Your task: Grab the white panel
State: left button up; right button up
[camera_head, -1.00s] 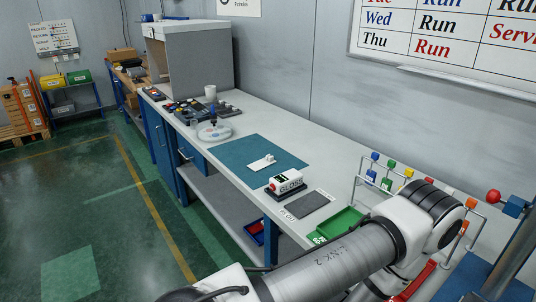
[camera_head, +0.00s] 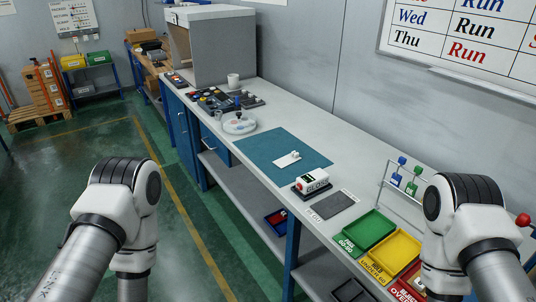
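A small white panel (camera_head: 286,160) with a little raised part on it lies on the blue-green mat (camera_head: 262,149) on the workbench. It is fully visible and nothing touches it from above. My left arm comes in at the lower left over the floor, and my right arm at the lower right in front of the trays. Both arms are apart from the panel. Neither gripper shows in the view.
A white gloss meter (camera_head: 312,182) sits near the mat's front corner, beside a dark grey pad (camera_head: 336,201). Green (camera_head: 366,231), yellow (camera_head: 393,256) and red trays stand nearer. A round white dish (camera_head: 239,123) and a cup (camera_head: 233,80) stand farther back. The bench right of the mat is clear.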

aim_at(287, 160)
jog(key=i+j+z, duration=0.2)
jog(key=j+z, duration=0.15)
jog(key=j, duration=0.25)
jog(key=i+j+z, duration=0.1)
jog(key=j+z, duration=0.25)
jog(key=j, duration=0.2)
jog(key=j+z, duration=0.35)
jog(key=j, duration=0.3)
